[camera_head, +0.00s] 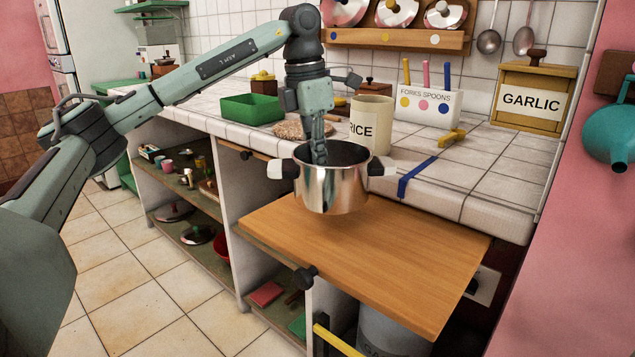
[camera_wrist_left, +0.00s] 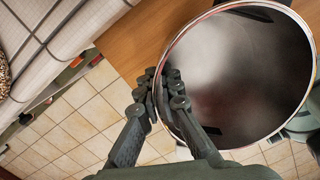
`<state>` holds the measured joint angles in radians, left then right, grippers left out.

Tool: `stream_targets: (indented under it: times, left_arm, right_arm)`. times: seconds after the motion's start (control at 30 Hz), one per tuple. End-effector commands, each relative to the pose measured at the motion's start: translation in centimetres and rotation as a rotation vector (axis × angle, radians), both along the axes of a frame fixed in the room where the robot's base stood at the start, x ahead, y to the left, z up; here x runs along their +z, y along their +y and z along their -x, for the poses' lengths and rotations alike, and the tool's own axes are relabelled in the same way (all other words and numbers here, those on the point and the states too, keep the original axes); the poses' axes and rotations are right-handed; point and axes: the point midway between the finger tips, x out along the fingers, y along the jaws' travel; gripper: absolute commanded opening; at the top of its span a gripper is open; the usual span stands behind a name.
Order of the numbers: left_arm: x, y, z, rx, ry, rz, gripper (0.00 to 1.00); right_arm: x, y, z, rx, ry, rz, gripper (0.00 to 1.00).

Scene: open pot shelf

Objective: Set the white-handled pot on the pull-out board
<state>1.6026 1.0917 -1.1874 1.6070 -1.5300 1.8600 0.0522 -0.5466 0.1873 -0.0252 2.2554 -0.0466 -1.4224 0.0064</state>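The steel pot (camera_head: 332,190) has white side handles. It hangs upright over the back of the wooden pull-out board (camera_head: 400,265). A soft shadow under it suggests a small gap. My left gripper (camera_head: 319,155) reaches down from above with its fingers at the pot's rim. In the left wrist view the fingers (camera_wrist_left: 165,92) close on the rim of the pot (camera_wrist_left: 250,75), and the pot looks empty inside. The board (camera_wrist_left: 140,40) shows beside it there. My right gripper is in neither view.
The board's front is bare. Behind the pot, the tiled counter holds a RICE canister (camera_head: 371,122), a green tray (camera_head: 252,109), a utensil holder (camera_head: 430,105) and a GARLIC box (camera_head: 532,95). A blue strip (camera_head: 415,175) lies near the counter edge. Open shelves (camera_head: 185,200) are at left.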

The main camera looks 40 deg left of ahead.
Motion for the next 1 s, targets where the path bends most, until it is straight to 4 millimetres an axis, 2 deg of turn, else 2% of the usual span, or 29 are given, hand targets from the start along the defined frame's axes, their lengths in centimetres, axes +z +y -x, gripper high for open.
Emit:
stream_targets:
  times: [0.3,0.67,0.7,0.87,1.0]
  left_arm:
    - [-3.8,0.0,0.0,0.0,0.0,0.0,0.0]
    - [-4.2,0.0,0.0,0.0,0.0,0.001,0.0]
    - [-4.3,0.0,0.0,0.0,0.0,0.0,0.07]
    - [-4.2,0.0,0.0,0.0,0.0,0.0,0.26]
    - [-4.2,0.0,0.0,0.0,0.0,0.0,0.26]
  right_arm:
    - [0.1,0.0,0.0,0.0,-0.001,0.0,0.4]
    - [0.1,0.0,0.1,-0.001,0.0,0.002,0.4]
    - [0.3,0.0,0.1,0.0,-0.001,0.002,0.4]
    - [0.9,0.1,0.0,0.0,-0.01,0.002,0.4]
    - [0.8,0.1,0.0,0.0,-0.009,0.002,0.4]
